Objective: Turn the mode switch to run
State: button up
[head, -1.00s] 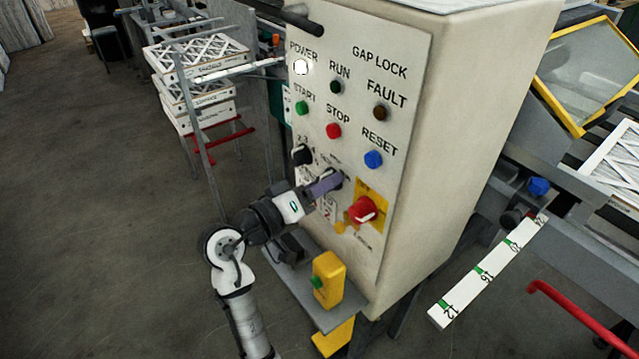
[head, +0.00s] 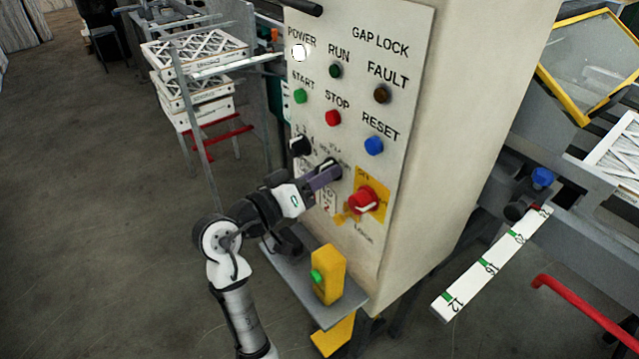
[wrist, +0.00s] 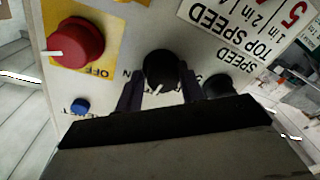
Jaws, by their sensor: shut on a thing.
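The mode switch is a black round knob (wrist: 158,70) with a white pointer line, on the front of the pale control panel (head: 400,150). In the wrist view its pointer slants toward the lower left of the picture. My gripper (wrist: 160,88) has one dark finger on each side of the knob and is shut on it. In the head view my gripper (head: 327,174) reaches the panel and hides most of the knob. The labels around the knob are mostly hidden or too small to read. The RUN lamp (head: 335,71) is dark green; the POWER lamp (head: 299,53) is white.
A red rotary switch (head: 363,200) on a yellow plate sits close beside my gripper. Another black knob (head: 300,145) is to its upper left. A shelf with a yellow button box (head: 328,275) juts out below. Open floor (head: 110,230) lies left.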

jog(key=m+b, duration=0.3)
jog(key=b, duration=0.2)
jog(key=m+b, duration=0.4)
jog(key=b, duration=0.1)
jog(key=shift+w+a+f+h, duration=0.15)
jog(key=shift+a+f+h, duration=0.05)
jog(key=shift+h, duration=0.1)
jog(key=shift+r+m+b, duration=0.2)
jog(key=shift+m+b, duration=0.1)
jog(key=o, duration=0.9)
jog(key=shift+w+f, duration=0.1)
jog(key=b+v, duration=0.2)
jog(key=v, duration=1.2)
